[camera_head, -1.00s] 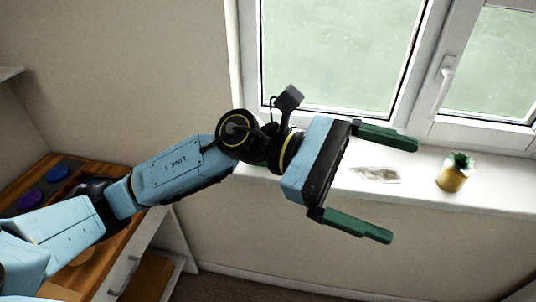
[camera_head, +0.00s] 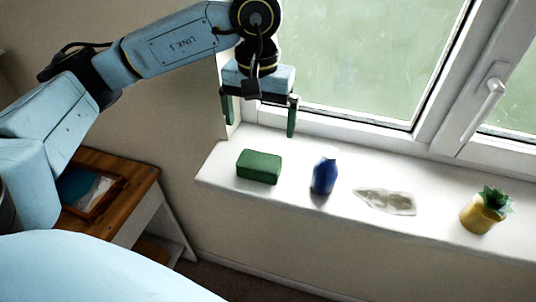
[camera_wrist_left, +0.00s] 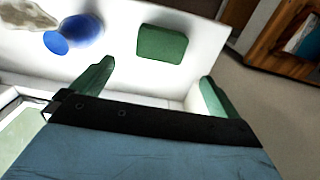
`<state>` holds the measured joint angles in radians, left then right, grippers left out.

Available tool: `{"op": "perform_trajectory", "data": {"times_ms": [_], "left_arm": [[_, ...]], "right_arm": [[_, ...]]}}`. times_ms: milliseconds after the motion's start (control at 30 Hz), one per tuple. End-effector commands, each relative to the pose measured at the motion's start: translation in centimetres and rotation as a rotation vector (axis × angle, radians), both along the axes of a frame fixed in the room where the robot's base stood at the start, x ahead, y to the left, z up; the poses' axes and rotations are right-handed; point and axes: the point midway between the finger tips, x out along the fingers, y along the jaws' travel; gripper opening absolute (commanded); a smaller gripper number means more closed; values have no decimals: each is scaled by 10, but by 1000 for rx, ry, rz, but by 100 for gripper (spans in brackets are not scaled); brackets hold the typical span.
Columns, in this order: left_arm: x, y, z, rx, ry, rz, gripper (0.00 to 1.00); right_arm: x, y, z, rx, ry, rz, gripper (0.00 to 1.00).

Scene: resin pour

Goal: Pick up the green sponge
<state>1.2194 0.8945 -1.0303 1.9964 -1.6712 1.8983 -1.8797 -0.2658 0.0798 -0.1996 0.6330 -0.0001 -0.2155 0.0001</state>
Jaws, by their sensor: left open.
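The green sponge (camera_head: 259,167) is a dark green block lying on the left end of the white windowsill (camera_head: 225,160). It also shows in the left wrist view (camera_wrist_left: 162,44), apart from and beyond the fingertips, between their lines. My left gripper (camera_head: 259,120) is open and empty, its two green fingers pointing down above and behind the sponge, towards the window. In the left wrist view the open left gripper (camera_wrist_left: 157,78) has one finger on each side of the picture's middle. My right gripper is not in view.
A blue vase-like object (camera_head: 323,176) stands right of the sponge. A flat, pale clear piece (camera_head: 385,201) lies further right, then a yellow pineapple-shaped pot (camera_head: 484,211). The window frame (camera_head: 345,124) rises behind. A wooden table (camera_head: 142,182) stands lower left.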

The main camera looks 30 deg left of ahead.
Motion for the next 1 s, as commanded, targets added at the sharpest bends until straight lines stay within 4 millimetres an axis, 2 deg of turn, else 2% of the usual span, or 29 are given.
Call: {"op": "perform_trajectory", "data": {"times_ms": [33, 133, 267, 367, 533, 633, 800, 1000], "left_arm": [[-1, 0, -11, 0, 6, -1, 100], [-1, 0, -32, 0, 6, -1, 100], [-1, 0, -54, -1, 6, 1, 100], [0, 0, -64, -2, 3, 1, 100], [1, 1, -75, -3, 3, 0, 100], [2, 3, -89, -3, 7, 1, 100], [4, 4, -113, -4, 4, -1, 100], [5, 4, -121, -3, 1, 0, 100]], "right_arm": [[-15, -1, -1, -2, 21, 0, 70], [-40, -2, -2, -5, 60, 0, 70], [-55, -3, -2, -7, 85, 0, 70], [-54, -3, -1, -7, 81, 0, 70], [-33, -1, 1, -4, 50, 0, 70], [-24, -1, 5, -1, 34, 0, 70], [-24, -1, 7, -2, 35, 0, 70], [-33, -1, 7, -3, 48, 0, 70]]}}
